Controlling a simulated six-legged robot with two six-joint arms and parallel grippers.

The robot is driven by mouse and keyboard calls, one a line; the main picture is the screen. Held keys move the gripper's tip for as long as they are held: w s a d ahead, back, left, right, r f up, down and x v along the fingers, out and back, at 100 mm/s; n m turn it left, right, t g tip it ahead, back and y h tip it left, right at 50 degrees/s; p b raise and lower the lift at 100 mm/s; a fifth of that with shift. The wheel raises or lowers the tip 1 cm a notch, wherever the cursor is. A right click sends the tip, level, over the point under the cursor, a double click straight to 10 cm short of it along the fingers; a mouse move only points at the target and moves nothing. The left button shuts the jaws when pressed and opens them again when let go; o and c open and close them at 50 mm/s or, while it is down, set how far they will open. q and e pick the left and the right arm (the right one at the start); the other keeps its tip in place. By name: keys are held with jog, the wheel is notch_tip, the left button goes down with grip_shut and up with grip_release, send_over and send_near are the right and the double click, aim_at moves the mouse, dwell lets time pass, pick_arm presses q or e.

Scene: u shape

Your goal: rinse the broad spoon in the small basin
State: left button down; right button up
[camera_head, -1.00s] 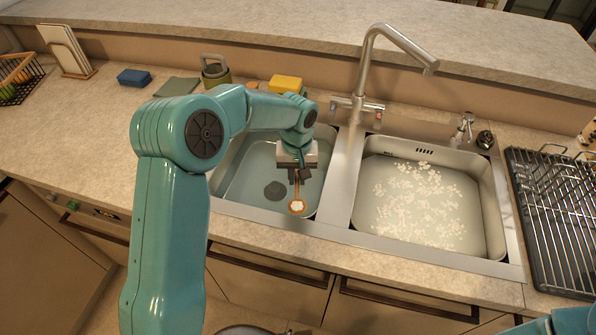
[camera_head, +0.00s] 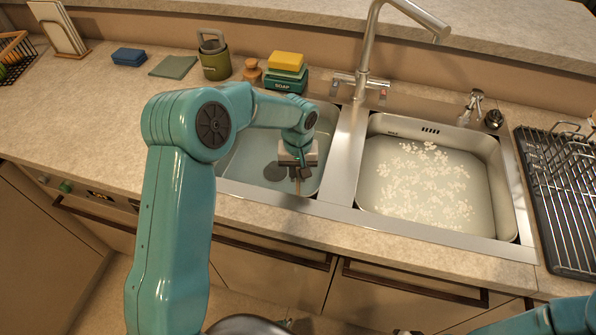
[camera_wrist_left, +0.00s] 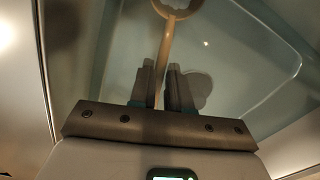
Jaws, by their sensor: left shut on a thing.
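My left gripper (camera_head: 298,174) is over the small basin (camera_head: 240,165), the left one, which holds clear water. In the left wrist view its two fingers (camera_wrist_left: 167,85) are shut on the handle of the broad spoon (camera_wrist_left: 164,48). The spoon's wide ring-like head is at the top of that view, pointing away from the fingers, against the basin's water. Whether the head is under the water I cannot tell. In the head view the spoon is mostly hidden by the gripper and arm. The right gripper is not in view; only part of my right arm shows at the bottom right.
The larger right basin (camera_head: 478,190) holds water with pale foam patches. A tall faucet (camera_head: 366,60) stands behind the divider. A dark drying rack (camera_head: 560,200) is at right.

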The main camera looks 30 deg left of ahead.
pick_arm(q)
jog(key=shift+r, duration=0.3)
dwell(0.4)
jog(key=shift+f, duration=0.1)
jog(key=shift+f+b, duration=0.25)
jog(key=shift+b, duration=0.1)
jog(key=shift+r, duration=0.35)
jog(key=shift+f, duration=0.15)
dwell(0.4)
jog(key=shift+f+b, duration=0.2)
jog(key=shift+b, duration=0.1)
jog(key=shift+r, duration=0.2)
